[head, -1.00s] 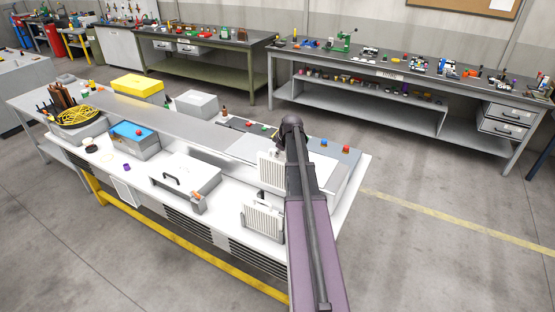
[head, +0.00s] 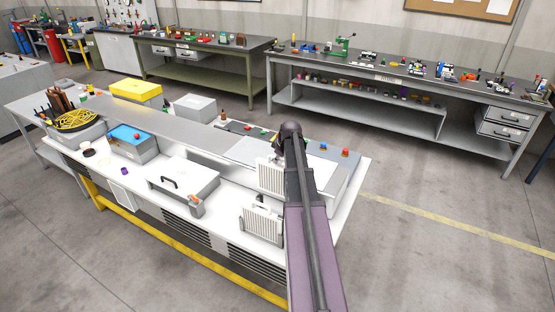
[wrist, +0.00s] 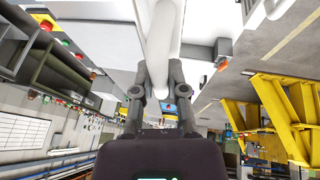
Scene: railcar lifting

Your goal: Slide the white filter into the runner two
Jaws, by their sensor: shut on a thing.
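A white ribbed filter (head: 270,178) hangs upright beside my forearm in the head view, over the white deck (head: 228,205). My gripper is behind my arm in the head view. In the wrist view my gripper (wrist: 158,73) is shut on a smooth white part (wrist: 163,30), apparently the filter's edge. A second white ribbed panel (head: 262,226) stands lower on the deck, near its front edge, with a dark fitting at its left. I cannot tell which slot is runner two; no label is readable, and my arm hides part of this area.
On the bench are a white box lid with a black handle (head: 184,178), a blue-topped box (head: 126,138), a yellow box (head: 136,92) and a grey box (head: 195,107). Red and blue buttons (head: 323,147) sit on the right end. Open floor lies to the right.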

